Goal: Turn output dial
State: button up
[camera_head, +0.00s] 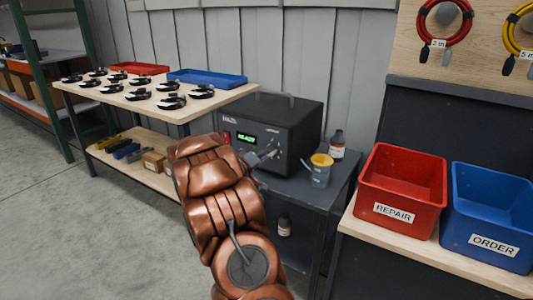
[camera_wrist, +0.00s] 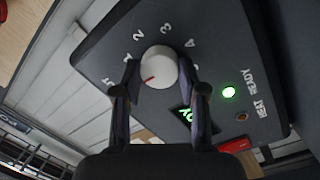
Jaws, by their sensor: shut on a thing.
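The output dial (camera_wrist: 159,64) is a round white knob with a red pointer line, on the dark front panel of a black machine (camera_head: 290,122). In the wrist view the pointer aims to the lower left, and printed numbers ring the dial. My gripper (camera_wrist: 159,72) is shut on the dial, one finger on each side of it. In the head view my gripper (camera_head: 264,157) is at the machine's front face, and the dial is hard to make out there. A lit green display (camera_head: 246,138) reads something like READY.
A green lamp (camera_wrist: 228,92) beside the dial is lit. A cup with a yellow top (camera_head: 321,170) and a bottle (camera_head: 337,145) stand right of the machine. A red bin (camera_head: 402,220) and a blue bin (camera_head: 490,260) stand farther right. A wooden table (camera_head: 150,103) is left.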

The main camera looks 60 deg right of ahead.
jog(key=m+p, duration=0.3)
jog(key=m, duration=0.1)
jog(key=shift+r+y, duration=0.15)
jog(key=shift+y, duration=0.15)
jog(key=m, duration=0.4)
jog(key=shift+t+p, duration=0.3)
jog(key=shift+p, duration=0.05)
jog(key=m+b, duration=0.1)
jog(key=m, duration=0.3)
jog(key=m+t+b, duration=0.1)
jog(key=m+b, duration=0.1)
jog(key=m, duration=0.2)
jog(key=shift+s+y, duration=0.15)
jog(key=shift+y, duration=0.15)
jog(key=shift+r+m, duration=0.1)
jog(key=shift+m, duration=0.2)
